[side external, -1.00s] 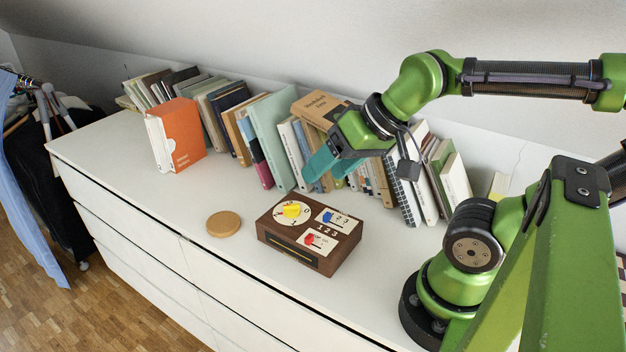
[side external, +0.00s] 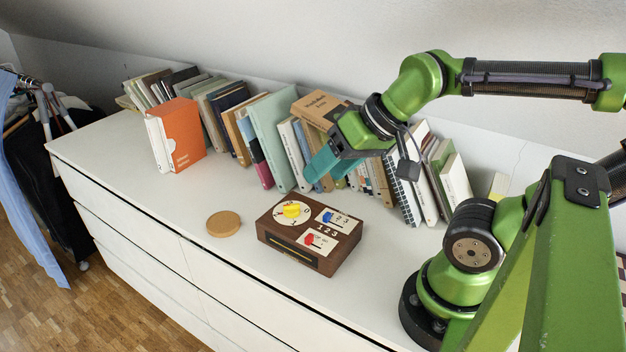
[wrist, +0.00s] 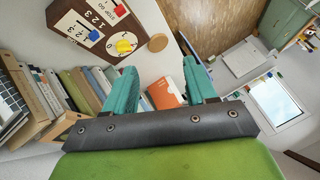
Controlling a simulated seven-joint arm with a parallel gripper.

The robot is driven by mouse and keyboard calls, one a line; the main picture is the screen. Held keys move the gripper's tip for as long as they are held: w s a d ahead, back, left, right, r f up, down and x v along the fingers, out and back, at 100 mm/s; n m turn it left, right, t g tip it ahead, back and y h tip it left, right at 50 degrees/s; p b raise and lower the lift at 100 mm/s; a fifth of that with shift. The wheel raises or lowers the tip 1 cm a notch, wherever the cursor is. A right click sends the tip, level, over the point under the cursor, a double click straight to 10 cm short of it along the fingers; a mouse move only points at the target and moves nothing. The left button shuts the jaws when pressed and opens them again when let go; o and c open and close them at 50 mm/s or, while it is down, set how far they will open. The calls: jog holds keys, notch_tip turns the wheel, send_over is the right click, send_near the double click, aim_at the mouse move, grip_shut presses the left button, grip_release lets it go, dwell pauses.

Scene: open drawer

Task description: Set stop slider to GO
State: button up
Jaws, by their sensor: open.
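A dark brown wooden control box (side external: 335,262) sits on the white dresser top. On it are a round white dial with a yellow knob (side external: 291,210), a blue slider (side external: 328,217) and a red slider (side external: 309,239). In the wrist view the red slider (wrist: 120,10) is on a plate lettered "STOP GO"; which end it rests at is too small to tell. My gripper (side external: 312,176), with teal fingers, is above and behind the box, near the books. In the wrist view the fingers (wrist: 162,85) are apart with nothing between them.
A round cork disc (side external: 223,223) lies left of the box. A row of books (side external: 270,140) stands along the back, with an orange book box (side external: 184,135) at left. The dresser top (side external: 130,170) is clear at front left.

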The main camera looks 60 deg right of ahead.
jog(key=shift+w+f+g, duration=0.2)
jog(key=shift+f+g, duration=0.1)
jog(key=shift+f, duration=0.05)
jog(key=shift+c, duration=0.5)
jog(key=n+g+h, duration=0.2)
jog(key=n+g, duration=0.2)
jog(key=g, duration=0.3)
send_over(309, 236)
jog(key=shift+f, duration=0.55)
notch_tip(309, 236, down, 16)
jog(key=shift+r, duration=0.1)
jog(key=shift+c, duration=0.3)
grip_shut()
